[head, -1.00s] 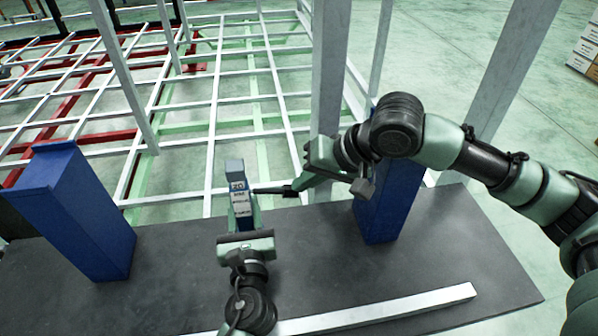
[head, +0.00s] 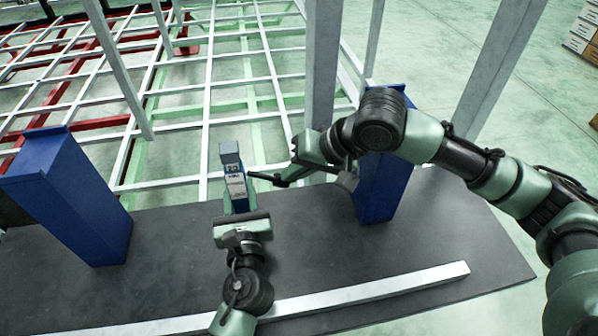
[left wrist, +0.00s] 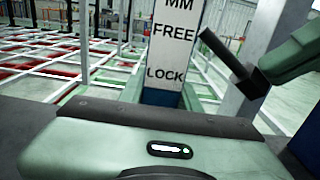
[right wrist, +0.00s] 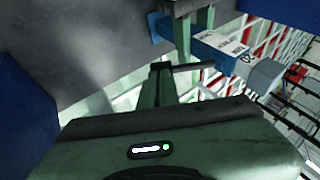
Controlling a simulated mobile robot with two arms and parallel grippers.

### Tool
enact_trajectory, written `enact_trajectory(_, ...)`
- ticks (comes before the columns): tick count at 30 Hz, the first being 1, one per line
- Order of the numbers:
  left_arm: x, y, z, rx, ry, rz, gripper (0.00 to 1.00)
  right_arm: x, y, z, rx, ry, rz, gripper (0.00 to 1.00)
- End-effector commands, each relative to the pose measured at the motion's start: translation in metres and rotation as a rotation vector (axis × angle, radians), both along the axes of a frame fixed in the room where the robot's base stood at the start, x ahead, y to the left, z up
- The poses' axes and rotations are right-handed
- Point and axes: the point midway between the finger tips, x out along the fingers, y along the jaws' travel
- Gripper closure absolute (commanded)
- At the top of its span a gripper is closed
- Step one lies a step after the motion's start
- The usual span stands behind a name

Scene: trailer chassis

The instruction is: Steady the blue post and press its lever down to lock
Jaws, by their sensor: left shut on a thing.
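The blue post (head: 234,187) stands upright in the middle of the head view, with a grey top and a white label. In the left wrist view, its label (left wrist: 175,35) reads MM, FREE and LOCK. My left gripper (head: 240,210) is shut around the post's lower part. The dark lever (head: 262,177) sticks out from the post to the right; it also shows in the right wrist view (right wrist: 188,68). My right gripper (head: 284,181) looks shut, its fingertips at the lever's outer end. I cannot tell whether they touch it or grip it.
Wide blue blocks stand at left (head: 75,195) and right (head: 388,190) on the dark tabletop (head: 170,260). A pale bar (head: 370,290) lies along the front. Grey uprights and a white, green and red frame (head: 190,95) stand behind.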

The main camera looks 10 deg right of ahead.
Motion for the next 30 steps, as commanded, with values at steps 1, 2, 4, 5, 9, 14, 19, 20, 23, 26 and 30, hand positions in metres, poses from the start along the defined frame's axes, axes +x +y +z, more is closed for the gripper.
enact_trajectory(1,-0.002,0.000,-0.009,0.003,0.016,0.000,1.00,0.000,0.003,0.000,0.003,-0.001,0.002,1.00)
enact_trajectory(2,-0.002,0.000,-0.009,0.003,0.016,0.000,1.00,0.000,0.003,0.000,0.003,-0.001,0.002,1.00)
enact_trajectory(4,-0.002,0.000,-0.009,0.003,0.016,0.000,1.00,0.000,0.003,0.001,0.003,-0.001,0.002,1.00)
enact_trajectory(5,-0.002,0.000,-0.009,0.003,0.016,0.000,1.00,0.000,0.003,0.000,0.004,-0.001,0.001,1.00)
enact_trajectory(9,-0.002,0.000,-0.009,0.003,0.016,-0.001,1.00,0.000,0.003,0.000,0.004,0.000,0.002,1.00)
enact_trajectory(14,-0.002,0.000,-0.008,0.003,0.015,-0.001,1.00,-0.004,-0.003,0.009,0.003,-0.001,0.000,1.00)
enact_trajectory(19,-0.002,0.000,-0.009,0.003,0.015,0.000,1.00,-0.015,-0.017,0.032,0.002,-0.004,-0.001,1.00)
enact_trajectory(20,-0.002,0.000,-0.009,0.003,0.015,0.000,1.00,-0.017,-0.020,0.036,0.003,-0.004,-0.001,1.00)
enact_trajectory(23,-0.002,0.000,-0.009,0.003,0.016,0.000,1.00,-0.023,-0.027,0.048,0.002,-0.004,0.000,1.00)
enact_trajectory(26,-0.002,0.000,-0.009,0.003,0.016,0.000,1.00,-0.026,-0.032,0.056,0.003,-0.004,-0.001,1.00)
enact_trajectory(30,-0.002,0.000,-0.009,0.002,0.016,0.000,1.00,-0.030,-0.035,0.061,0.002,-0.003,0.001,1.00)
